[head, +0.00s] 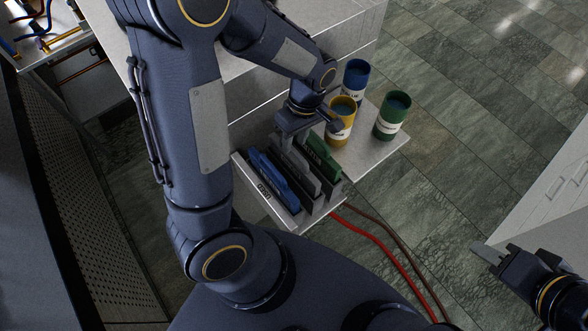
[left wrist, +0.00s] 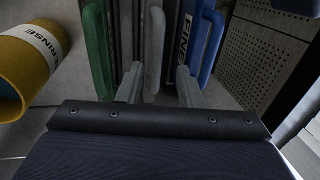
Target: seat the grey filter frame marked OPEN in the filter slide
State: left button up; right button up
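The grey filter frame (head: 303,176) stands on edge between the blue frame (head: 270,177) and the green frame (head: 322,157) on a light shelf. Its grey handle also shows in the left wrist view (left wrist: 154,42). Any OPEN mark on it is not readable. My left gripper (head: 294,134) is over the far end of the grey frame. In the left wrist view its two fingers (left wrist: 159,74) are apart, one on each side of the grey handle, with gaps visible. My right gripper (head: 486,251) is away at the right, above the floor. I cannot clearly pick out the filter slide.
Yellow (head: 340,125), blue (head: 355,80) and green (head: 391,118) cups stand on the shelf (head: 380,149) beside the frames. A red hose (head: 375,240) crosses the floor. A white cabinet (head: 540,185) is at right.

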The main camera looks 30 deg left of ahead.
aim_at(294, 149)
pick_arm(q)
jog(key=f, duration=0.4)
jog(key=shift+s+a+f+p, duration=0.1)
jog(key=shift+s+f+p, duration=0.1)
jog(key=shift+f+p, duration=0.15)
grip_shut()
